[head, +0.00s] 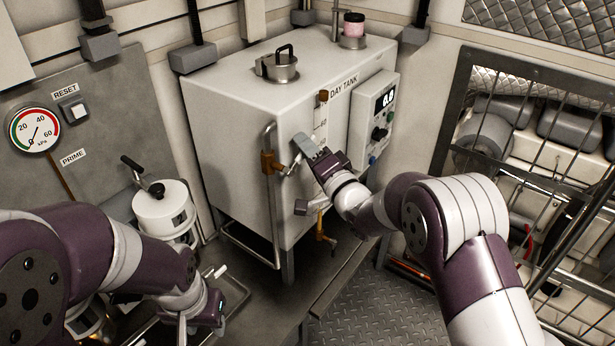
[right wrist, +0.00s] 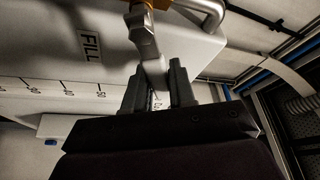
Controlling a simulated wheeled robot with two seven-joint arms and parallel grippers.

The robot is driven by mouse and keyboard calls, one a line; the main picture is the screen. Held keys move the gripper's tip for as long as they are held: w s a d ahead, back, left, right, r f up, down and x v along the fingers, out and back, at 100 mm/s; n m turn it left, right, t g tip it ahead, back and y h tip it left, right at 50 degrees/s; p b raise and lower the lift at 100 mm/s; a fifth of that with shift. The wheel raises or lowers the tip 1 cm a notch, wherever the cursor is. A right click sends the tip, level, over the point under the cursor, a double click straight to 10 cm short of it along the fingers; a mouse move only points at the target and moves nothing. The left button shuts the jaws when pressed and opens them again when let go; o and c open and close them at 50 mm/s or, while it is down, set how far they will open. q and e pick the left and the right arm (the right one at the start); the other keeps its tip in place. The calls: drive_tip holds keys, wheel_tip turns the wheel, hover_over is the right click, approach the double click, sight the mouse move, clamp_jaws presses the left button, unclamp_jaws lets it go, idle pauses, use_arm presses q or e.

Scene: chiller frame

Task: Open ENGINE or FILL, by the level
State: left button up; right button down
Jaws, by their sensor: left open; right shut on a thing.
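The white day tank (head: 225,110) stands in the middle of the head view. A marked level scale (head: 320,125) runs down its front; it also shows in the right wrist view (right wrist: 60,91), but I cannot read the level. A brass valve (head: 268,162) sits at the tank's left edge, near the FILL label (right wrist: 90,42). My right gripper (head: 305,152) is shut on the valve's grey lever (right wrist: 146,45). Another brass valve (head: 320,226) is low on the tank front; its label is not readable. My left gripper (head: 200,318) is open at the bottom left, partly cut off.
A control box (head: 375,115) with a lit display and knobs is on the tank's right. A white canister (head: 162,210) with a black handle stands left, beside a pressure gauge (head: 34,130). A barred frame (head: 520,160) stands right. The chequered floor (head: 375,300) is clear.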

drive_tip(key=s+n+y+b, duration=0.1)
drive_tip(key=n+b, duration=0.1)
drive_tip(key=n, duration=0.1)
drive_tip(key=a+r+n+y+b, duration=0.1)
drive_tip(key=n+y+b, duration=0.1)
drive_tip(key=n+b, duration=0.1)
drive_tip(key=s+a+r+n+g+y+b, duration=0.1)
drive_tip(key=n+b, duration=0.2)
drive_tip(key=n, duration=0.1)
drive_tip(key=shift+s+r+n, duration=0.25)
drive_tip(key=shift+s+n, duration=0.05)
drive_tip(key=shift+n, duration=0.1)
drive_tip(key=n+y+b, duration=0.1)
drive_tip(key=n, duration=0.1)
drive_tip(key=s+a+n+g+b, duration=0.1)
drive_tip(key=n, duration=0.1)
drive_tip(key=n+g+y+b, duration=0.1)
drive_tip(key=n+b, duration=0.1)
drive_tip(key=shift+s+a+r+y, duration=0.15)
drive_tip(key=shift+s+r+y, duration=0.15)
drive_tip(key=shift+s+r, duration=0.1)
drive_tip(key=shift+s+a+n+g+y, duration=0.15)
drive_tip(key=shift+n+g+y, duration=0.2)
drive_tip(key=shift+n, duration=0.35)
drive_tip(key=shift+f+b, duration=0.1)
drive_tip(key=shift+b, duration=0.2)
